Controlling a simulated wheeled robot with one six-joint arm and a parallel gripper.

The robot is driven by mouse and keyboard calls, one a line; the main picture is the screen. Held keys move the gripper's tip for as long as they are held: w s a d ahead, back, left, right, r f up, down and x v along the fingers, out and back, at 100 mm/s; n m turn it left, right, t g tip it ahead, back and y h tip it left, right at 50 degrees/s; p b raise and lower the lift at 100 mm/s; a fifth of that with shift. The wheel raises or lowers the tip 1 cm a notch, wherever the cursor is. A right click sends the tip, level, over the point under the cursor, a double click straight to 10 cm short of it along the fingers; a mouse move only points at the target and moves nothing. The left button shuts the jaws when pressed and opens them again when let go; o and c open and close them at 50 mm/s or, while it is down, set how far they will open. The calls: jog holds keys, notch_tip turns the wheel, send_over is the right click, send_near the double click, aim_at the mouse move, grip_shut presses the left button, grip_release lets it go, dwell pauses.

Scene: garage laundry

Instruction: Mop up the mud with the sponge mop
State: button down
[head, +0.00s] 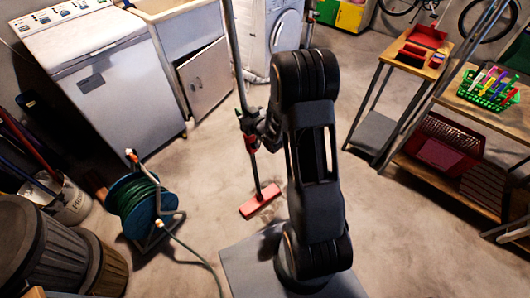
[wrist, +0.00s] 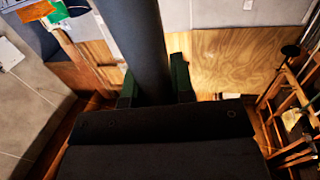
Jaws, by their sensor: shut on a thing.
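My gripper (head: 250,125) is shut on the handle of the sponge mop (head: 238,65), about midway along the picture. The mop stands nearly upright, slightly tilted, with its red sponge head (head: 260,201) down at the concrete floor. In the wrist view the dark handle (wrist: 135,35) runs between the two green-edged fingers (wrist: 155,88). A faint brownish smear (head: 264,217) shows on the floor beside the mop head; I cannot tell clearly whether it is mud or shadow. My arm hides the floor to the right of it.
A green hose reel (head: 135,205) stands left of the mop, its hose trailing across the floor. A washing machine (head: 100,75) and a sink cabinet (head: 205,80) stand behind. Bins (head: 45,250) are at lower left. A workbench (head: 395,75) and shelf (head: 460,185) stand right.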

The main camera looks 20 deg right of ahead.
jog(key=s+d+f+n+y+b, duration=0.1)
jog(key=s+d+f+b, duration=0.1)
jog(key=f+b, duration=0.5)
jog(key=s+d+f+n+y+b, duration=0.1)
jog(key=d+f+b, duration=0.4)
jog(key=b, duration=1.3)
notch_tip(320, 180, down, 3)
jog(key=shift+s+g+y, duration=0.4)
jog(key=shift+s+d+r+p, duration=0.1)
jog(key=shift+p, duration=0.2)
